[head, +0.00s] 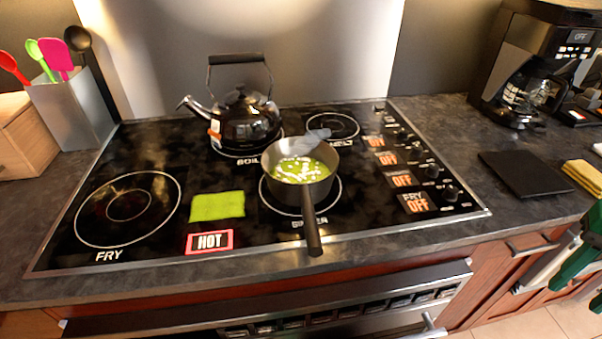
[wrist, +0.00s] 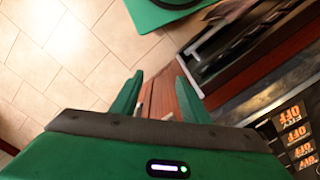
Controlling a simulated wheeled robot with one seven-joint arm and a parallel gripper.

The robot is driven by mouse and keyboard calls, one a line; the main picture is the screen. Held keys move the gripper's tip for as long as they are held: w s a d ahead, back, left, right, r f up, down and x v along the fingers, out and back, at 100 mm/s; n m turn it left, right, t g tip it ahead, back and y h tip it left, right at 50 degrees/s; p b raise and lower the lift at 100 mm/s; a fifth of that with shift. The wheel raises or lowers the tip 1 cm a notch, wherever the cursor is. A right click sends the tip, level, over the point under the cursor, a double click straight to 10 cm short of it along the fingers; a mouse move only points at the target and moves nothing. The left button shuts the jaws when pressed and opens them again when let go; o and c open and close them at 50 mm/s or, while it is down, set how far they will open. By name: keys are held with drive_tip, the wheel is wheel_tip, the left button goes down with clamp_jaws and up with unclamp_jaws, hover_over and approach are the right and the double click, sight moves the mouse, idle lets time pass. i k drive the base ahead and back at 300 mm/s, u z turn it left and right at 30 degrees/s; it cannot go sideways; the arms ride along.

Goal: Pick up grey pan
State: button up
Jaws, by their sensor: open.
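The grey pan (head: 298,194) stands upright on the front middle burner of the black cooktop in the head view. It holds green liquid with pale bits and a wisp of steam. Its long dark handle (head: 312,236) points toward the front edge. My gripper (wrist: 160,92) is open and empty in the wrist view, its green fingers over tiled floor and wooden cabinet fronts. Green parts of mine show at the right edge of the head view, well apart from the pan. The pan is not visible in the wrist view.
A black kettle (head: 240,122) stands just behind the pan. The cooktop (head: 150,165) has a "HOT" sign (head: 209,242) and knobs at right. A utensil holder (head: 70,110) stands at left.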

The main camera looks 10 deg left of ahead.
sight(303, 194)
drive_tip(key=u, duration=0.8)
drive_tip(key=k, duration=1.75)
drive_tip(key=z, duration=0.7)
drive_tip(key=i, duration=1)
drive_tip(key=u, duration=0.05)
